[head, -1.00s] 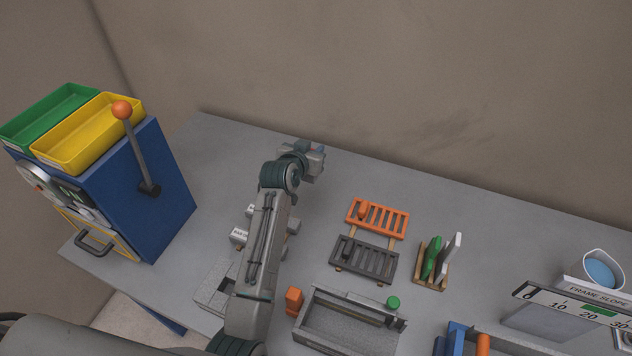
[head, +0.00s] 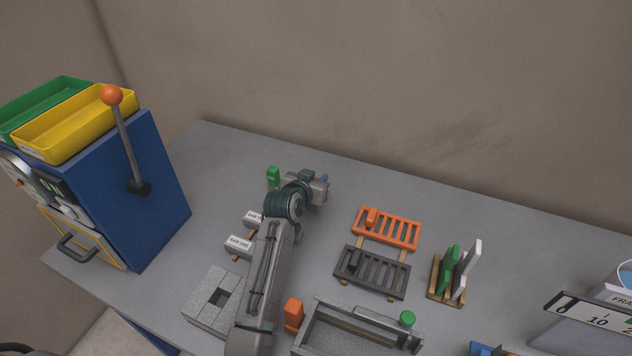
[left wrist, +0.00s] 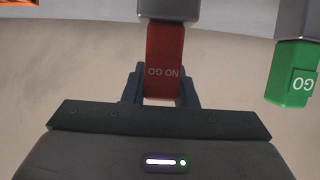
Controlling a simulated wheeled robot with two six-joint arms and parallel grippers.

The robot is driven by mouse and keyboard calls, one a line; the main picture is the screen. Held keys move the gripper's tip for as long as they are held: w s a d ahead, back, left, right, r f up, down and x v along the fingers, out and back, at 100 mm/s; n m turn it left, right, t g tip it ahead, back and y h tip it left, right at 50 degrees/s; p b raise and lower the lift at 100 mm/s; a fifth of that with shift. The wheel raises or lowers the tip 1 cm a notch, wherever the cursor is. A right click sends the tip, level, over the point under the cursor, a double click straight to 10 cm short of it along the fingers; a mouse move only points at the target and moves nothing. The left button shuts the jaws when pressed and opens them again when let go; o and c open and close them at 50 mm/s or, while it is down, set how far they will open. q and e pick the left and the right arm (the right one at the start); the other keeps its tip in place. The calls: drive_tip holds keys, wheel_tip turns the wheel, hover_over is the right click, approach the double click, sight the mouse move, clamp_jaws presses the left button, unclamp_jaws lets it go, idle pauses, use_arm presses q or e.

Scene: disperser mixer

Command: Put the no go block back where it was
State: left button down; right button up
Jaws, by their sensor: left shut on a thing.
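The no go block (left wrist: 164,62) is red with "NO GO" lettering, upside down in the left wrist view. It sits between the fingers of my left gripper (left wrist: 162,90), which is shut on it. A grey piece (left wrist: 168,8) adjoins its end at the top of that view. In the head view my left gripper (head: 320,190) is over the back of the table and the red block is hidden. A green go block (head: 273,176) stands just left of the wrist. It also shows in the left wrist view (left wrist: 291,75), beside a grey piece. My right gripper is not in view.
A grey block with a square hole (head: 198,303) and labelled white blocks (head: 239,245) lie left of my arm. An orange rack (head: 388,229), a dark rack (head: 373,272) and a wooden holder (head: 443,291) stand right. A blue cabinet (head: 150,200) is at left. The back table is clear.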

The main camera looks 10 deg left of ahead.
use_arm(q)
drive_tip(key=shift+s, duration=0.1)
drive_tip(key=c, duration=1.2)
unclamp_jaws()
drive_tip(key=shift+f, duration=0.1)
drive_tip(key=shift+o, duration=0.2)
drive_tip(key=shift+s+r, duration=0.15)
drive_tip(key=shift+r, duration=0.1)
drive_tip(key=b+v, duration=0.2)
drive_tip(key=v, duration=0.9)
drive_tip(key=shift+s+r, duration=0.2)
drive_tip(key=shift+s, duration=0.1)
drive_tip(key=shift+a, duration=0.15)
